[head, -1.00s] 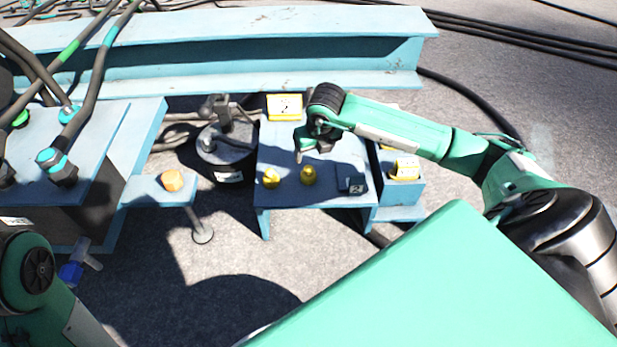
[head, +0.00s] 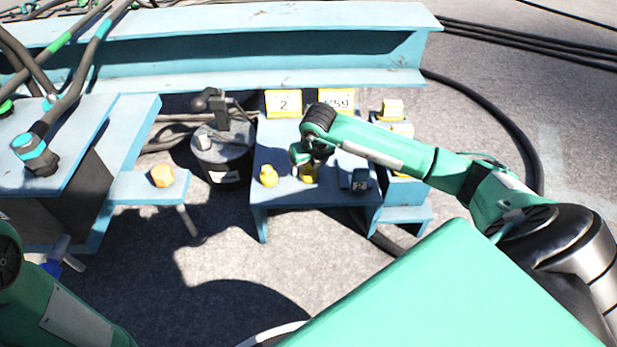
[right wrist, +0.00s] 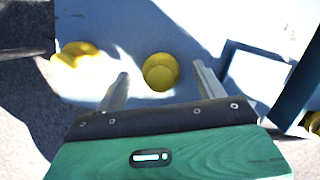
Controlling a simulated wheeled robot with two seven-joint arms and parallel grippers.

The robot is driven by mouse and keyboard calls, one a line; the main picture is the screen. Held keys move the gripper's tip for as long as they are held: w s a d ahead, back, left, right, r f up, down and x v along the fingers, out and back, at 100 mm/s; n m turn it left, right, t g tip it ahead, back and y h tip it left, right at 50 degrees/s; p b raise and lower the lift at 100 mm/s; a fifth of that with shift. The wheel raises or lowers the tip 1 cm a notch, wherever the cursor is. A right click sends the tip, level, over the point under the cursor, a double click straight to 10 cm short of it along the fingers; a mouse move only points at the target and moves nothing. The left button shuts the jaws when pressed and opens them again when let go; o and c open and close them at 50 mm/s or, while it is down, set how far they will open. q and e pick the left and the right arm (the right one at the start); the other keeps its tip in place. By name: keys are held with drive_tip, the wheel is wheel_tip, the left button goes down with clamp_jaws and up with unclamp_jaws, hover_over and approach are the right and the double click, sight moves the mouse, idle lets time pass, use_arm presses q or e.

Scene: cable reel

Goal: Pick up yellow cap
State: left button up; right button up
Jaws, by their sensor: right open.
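Two yellow caps stand on the blue table (head: 285,196). One yellow cap (head: 268,176) is at the left, clear of my grippers. The other yellow cap (head: 309,174) is directly below my right gripper (head: 305,167), which partly hides it. In the right wrist view, this cap (right wrist: 160,72) shows between the two open fingers of my right gripper (right wrist: 160,69), with a gap on each side. The left cap (right wrist: 75,54) lies outside the left finger. Part of my left arm shows at the lower left of the head view, but its gripper does not.
Yellow-framed signs (head: 284,103) stand at the table's back. A black cylinder (head: 222,155) and a long blue beam (head: 250,60) are nearby.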

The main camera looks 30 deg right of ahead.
drive_tip(key=shift+w+f, duration=0.1)
drive_tip(key=shift+f, duration=0.4)
drive_tip(key=c, duration=1.2)
drive_tip(key=shift+o, duration=0.2)
drive_tip(key=shift+r, duration=0.15)
